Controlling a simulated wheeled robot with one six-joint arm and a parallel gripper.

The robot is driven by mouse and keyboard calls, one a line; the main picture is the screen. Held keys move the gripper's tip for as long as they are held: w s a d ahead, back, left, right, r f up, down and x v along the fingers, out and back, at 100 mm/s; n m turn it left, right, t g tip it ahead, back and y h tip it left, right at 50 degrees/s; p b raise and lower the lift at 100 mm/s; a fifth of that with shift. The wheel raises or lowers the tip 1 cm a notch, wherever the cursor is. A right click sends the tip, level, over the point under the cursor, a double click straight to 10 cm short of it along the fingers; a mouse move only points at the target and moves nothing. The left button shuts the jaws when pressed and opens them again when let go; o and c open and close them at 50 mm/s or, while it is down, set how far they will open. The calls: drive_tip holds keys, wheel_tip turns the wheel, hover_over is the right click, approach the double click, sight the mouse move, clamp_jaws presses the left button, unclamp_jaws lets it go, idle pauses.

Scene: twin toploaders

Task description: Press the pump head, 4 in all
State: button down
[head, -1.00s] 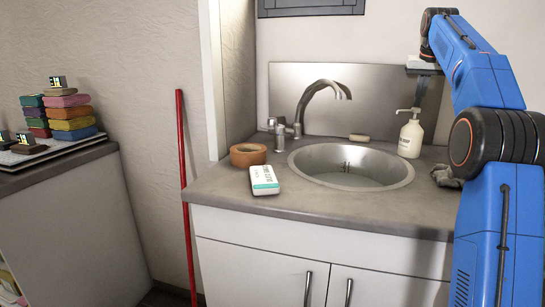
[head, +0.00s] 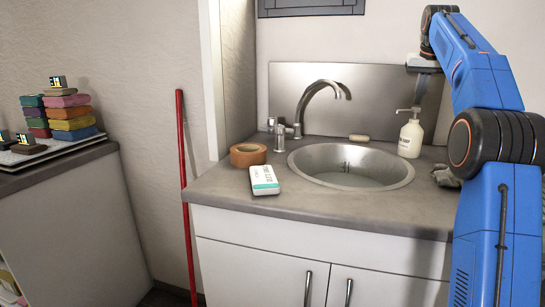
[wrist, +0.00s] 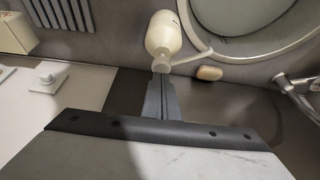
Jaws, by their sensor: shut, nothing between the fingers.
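The white pump bottle (head: 411,138) stands upright on the counter, right of the sink, with its pump head (head: 407,111) on top and the nozzle pointing left. In the wrist view the cream bottle (wrist: 163,36) is seen from above, and its pump head (wrist: 161,67) is at the fingertips. My gripper (head: 417,103) points down over the pump head. In the wrist view my gripper (wrist: 161,78) has its two grey fingers together, with nothing between them. I cannot tell whether the fingertips touch the pump head.
The round sink (head: 350,177) and curved faucet (head: 322,98) lie left of the bottle. A soap bar (head: 359,138) sits behind the basin. A brown tape roll (head: 248,154) and a white-and-green box (head: 264,180) are on the left counter. A grey cloth (head: 447,175) lies at right.

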drive_tip(key=shift+f, duration=1)
drive_tip(key=shift+r, duration=1.15)
